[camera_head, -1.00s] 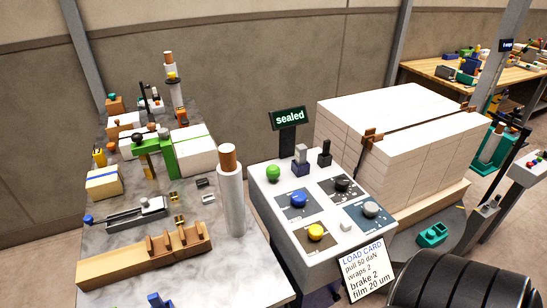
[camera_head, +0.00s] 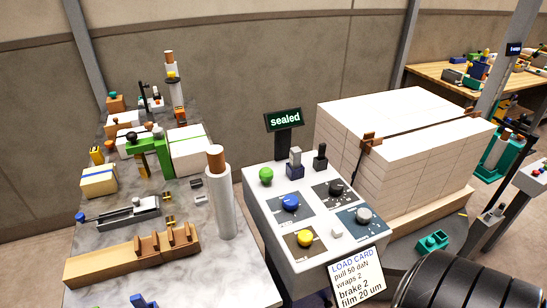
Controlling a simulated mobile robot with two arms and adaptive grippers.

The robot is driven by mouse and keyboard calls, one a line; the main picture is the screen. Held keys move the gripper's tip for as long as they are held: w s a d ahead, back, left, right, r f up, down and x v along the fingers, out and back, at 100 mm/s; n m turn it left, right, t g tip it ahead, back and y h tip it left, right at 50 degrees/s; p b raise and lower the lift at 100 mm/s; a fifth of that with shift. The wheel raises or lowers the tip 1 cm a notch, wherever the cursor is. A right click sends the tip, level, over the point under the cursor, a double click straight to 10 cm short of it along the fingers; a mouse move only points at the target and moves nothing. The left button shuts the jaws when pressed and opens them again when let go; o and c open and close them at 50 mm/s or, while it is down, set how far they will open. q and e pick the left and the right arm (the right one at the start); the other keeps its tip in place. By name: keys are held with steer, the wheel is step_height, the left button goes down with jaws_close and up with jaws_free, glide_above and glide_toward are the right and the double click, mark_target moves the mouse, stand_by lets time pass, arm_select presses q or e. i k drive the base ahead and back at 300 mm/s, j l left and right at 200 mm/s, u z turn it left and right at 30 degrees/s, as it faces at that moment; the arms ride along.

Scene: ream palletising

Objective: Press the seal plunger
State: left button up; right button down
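The control console (camera_head: 262,205) stands right of the marble table. Its sign (camera_head: 285,120) reads "sealed". Along the console's back edge are a green round button (camera_head: 266,175), a grey upright post in a dark blue base (camera_head: 295,164) and a black upright handle (camera_head: 320,157). I cannot tell for sure which of these is the seal plunger. Blue (camera_head: 290,203), yellow (camera_head: 305,237), black (camera_head: 336,188) and grey (camera_head: 363,215) knobs sit on the top panels. Neither of my grippers is in view, and nothing touches the console's controls.
A strapped stack of white reams (camera_head: 400,145) stands close behind the console's right side. A load card (camera_head: 357,274) hangs at its front. The marble table (camera_head: 190,270) holds a white roll (camera_head: 219,195), a wooden fixture (camera_head: 130,260) and a green stand (camera_head: 150,147).

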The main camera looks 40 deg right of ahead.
mark_target(266, 173)
steer(key=k+l, duration=0.1)
steer(key=l, duration=0.3)
steer(key=k+l+u, duration=0.1)
steer(key=l, duration=0.3)
steer(key=k+l, duration=0.2)
steer(key=l, duration=0.15)
steer(key=k+l+u, duration=0.1)
steer(key=l, duration=0.3)
